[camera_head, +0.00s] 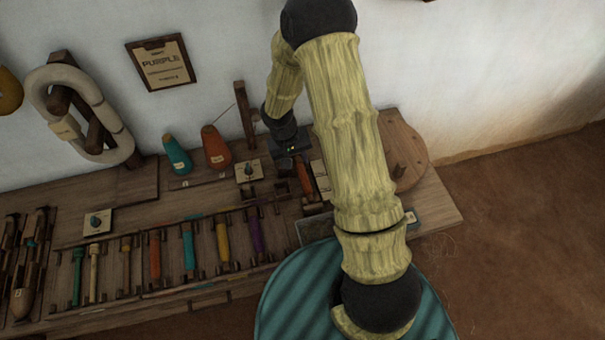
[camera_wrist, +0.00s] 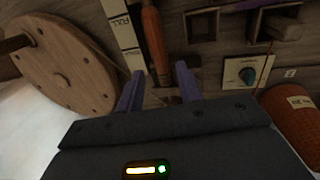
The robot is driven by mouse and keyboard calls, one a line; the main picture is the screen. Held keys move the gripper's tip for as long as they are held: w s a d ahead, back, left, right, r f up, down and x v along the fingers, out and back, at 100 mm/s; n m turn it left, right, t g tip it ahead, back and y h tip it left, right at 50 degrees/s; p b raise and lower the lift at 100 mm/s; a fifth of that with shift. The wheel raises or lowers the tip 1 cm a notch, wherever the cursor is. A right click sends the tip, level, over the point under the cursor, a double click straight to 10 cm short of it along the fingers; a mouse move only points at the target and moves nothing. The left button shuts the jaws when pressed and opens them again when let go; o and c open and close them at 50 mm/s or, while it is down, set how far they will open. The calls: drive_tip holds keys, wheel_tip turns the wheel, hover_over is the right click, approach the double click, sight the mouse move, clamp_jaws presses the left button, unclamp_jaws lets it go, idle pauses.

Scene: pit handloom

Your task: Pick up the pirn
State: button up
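A slender orange-brown wooden piece (camera_wrist: 154,42), which looks like a pirn though I cannot be sure, lies beside a white strip marked FULL (camera_wrist: 122,35). In the head view the piece (camera_head: 304,176) is just below my gripper's body. My gripper (camera_wrist: 159,72) is open, its two purple fingers to either side of the piece's narrow near end, with visible gaps. Several coloured pirns lie in a rack on the bench, among them an orange one (camera_head: 155,257), a teal one (camera_head: 189,249) and a purple one (camera_head: 256,232).
A round wooden disc (camera_wrist: 68,62) is to the left in the wrist view. An orange cone (camera_head: 215,147) and a teal cone (camera_head: 176,155) stand near the wall. A knob on a pale plate (camera_head: 249,172) is close to my gripper. The floor at right is clear.

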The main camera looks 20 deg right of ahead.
sight(302, 175)
drive_tip(key=shift+d+f, duration=0.2)
drive_tip(key=shift+f, duration=0.75)
drive_tip(key=shift+d+f, duration=0.15)
drive_tip(key=shift+f, duration=0.75)
drive_tip(key=shift+d+f, duration=0.2)
drive_tip(key=shift+f, duration=0.65)
drive_tip(key=shift+d+f, duration=0.25)
drive_tip(key=shift+f, duration=0.6)
drive_tip(key=shift+d+f, duration=0.2)
drive_tip(key=shift+f, duration=0.65)
drive_tip(key=c, duration=0.8)
